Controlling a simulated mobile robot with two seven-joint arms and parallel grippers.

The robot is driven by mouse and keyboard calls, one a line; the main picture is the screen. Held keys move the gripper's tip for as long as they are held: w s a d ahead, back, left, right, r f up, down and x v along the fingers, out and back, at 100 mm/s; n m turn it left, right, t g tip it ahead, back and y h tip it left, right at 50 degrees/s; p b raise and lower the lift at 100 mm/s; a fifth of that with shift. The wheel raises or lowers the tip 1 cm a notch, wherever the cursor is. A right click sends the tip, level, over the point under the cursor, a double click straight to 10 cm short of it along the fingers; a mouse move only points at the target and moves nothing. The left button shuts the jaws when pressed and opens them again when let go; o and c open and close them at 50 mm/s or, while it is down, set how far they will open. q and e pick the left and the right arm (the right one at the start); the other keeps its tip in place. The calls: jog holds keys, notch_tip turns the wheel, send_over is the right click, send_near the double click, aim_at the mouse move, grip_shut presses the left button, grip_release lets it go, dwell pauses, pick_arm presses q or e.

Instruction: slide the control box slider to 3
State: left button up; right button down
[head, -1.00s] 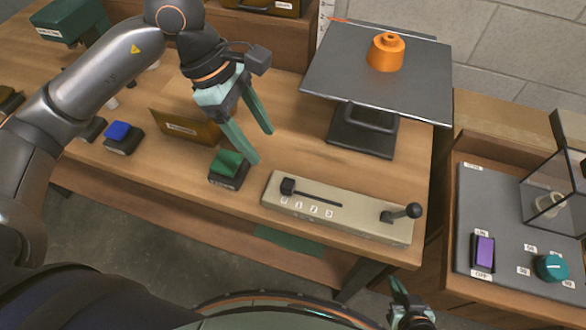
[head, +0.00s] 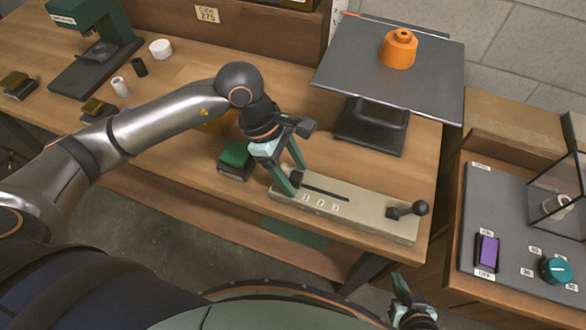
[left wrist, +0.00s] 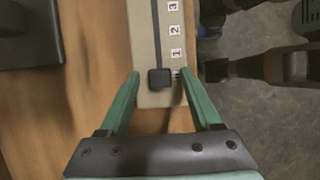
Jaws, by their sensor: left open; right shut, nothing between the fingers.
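The control box (head: 372,213) is a long beige box on the wooden table, with a dark slot and labels 1, 2, 3 along it. Its black slider knob (head: 297,178) is at the left end of the slot, before the 1. In the left wrist view the knob (left wrist: 160,78) sits between my open left fingers, touching neither visibly. My left gripper (head: 291,178) is open over the box's left end; it also shows in the left wrist view (left wrist: 162,75). My right gripper (head: 404,292) is shut and empty at the bottom, below the table edge.
A black lever (head: 408,210) is on the box's right end. A green button block (head: 235,160) stands just left of the box. Behind it, a tilted dark plate on a stand (head: 372,128) bears an orange part (head: 398,49). A panel (head: 512,240) stands at right.

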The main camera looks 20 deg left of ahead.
pick_arm(q)
grip_shut()
dwell(0.4)
dwell(0.9)
